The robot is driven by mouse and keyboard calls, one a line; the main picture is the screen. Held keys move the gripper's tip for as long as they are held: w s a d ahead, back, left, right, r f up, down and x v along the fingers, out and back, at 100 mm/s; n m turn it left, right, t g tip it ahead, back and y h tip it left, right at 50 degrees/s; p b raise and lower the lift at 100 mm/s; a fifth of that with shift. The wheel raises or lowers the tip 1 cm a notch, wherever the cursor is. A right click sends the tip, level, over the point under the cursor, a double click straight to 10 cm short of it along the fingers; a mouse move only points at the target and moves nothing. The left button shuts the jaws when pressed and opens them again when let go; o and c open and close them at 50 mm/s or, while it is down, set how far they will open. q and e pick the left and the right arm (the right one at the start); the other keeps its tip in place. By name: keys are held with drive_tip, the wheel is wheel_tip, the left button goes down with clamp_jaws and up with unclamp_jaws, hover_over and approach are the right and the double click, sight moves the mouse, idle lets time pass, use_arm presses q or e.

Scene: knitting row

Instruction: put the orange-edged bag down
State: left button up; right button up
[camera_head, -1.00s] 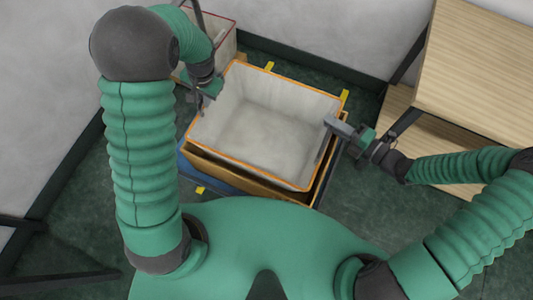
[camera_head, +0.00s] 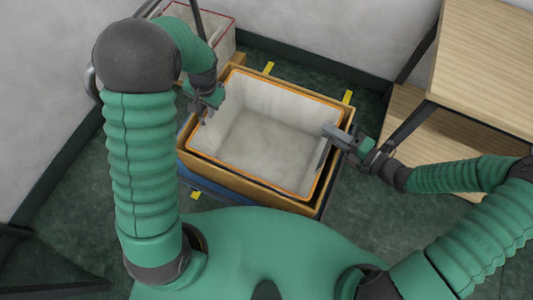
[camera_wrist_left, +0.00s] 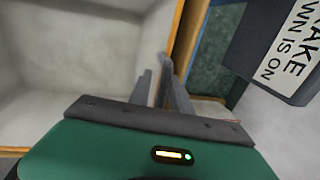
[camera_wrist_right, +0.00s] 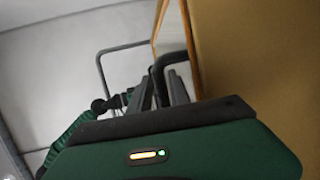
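The orange-edged bag (camera_head: 262,128) is an open, pale box-shaped bag, empty inside. In the head view it sits down inside a tan crate (camera_head: 240,176), its orange rim close to the crate's rim. Whether its bottom touches the crate floor is hidden. My left gripper (camera_head: 204,116) is at the bag's left edge. In the left wrist view the fingers (camera_wrist_left: 161,92) close about a grey strip by the orange rim. My right gripper (camera_head: 328,132) is at the bag's right edge. In the right wrist view its fingers (camera_wrist_right: 160,92) hold a dark curved handle (camera_wrist_right: 170,60).
A red-edged pale bag (camera_head: 212,35) stands behind at the left. A blue base (camera_head: 208,183) shows under the crate, with yellow floor marks (camera_head: 348,97) around. A wooden shelf (camera_head: 485,60) is at right.

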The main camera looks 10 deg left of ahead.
use_arm(q)
drive_tip(key=shift+o, duration=1)
drive_tip(key=shift+a+r, duration=0.1)
use_arm(e)
drive_tip(key=shift+o, duration=1)
drive_tip(key=shift+d, duration=0.1)
use_arm(q)
drive_tip(key=shift+a, duration=0.1)
use_arm(e)
drive_tip(key=shift+w+d, duration=0.1)
use_arm(q)
drive_tip(key=shift+r, duration=0.2)
use_arm(e)
drive_tip(key=shift+d, duration=0.3)
use_arm(q)
wheel_tip(320, 180, up, 11)
drive_tip(key=d, duration=0.2)
drive_tip(key=shift+s+d+r, duration=0.15)
drive_tip(key=shift+s+d, duration=0.05)
drive_tip(key=shift+s, duration=0.05)
use_arm(e)
drive_tip(key=v, duration=1.1)
drive_tip(key=shift+s+d, duration=0.2)
drive_tip(key=shift+s, duration=0.05)
drive_tip(key=shift+r, duration=0.1)
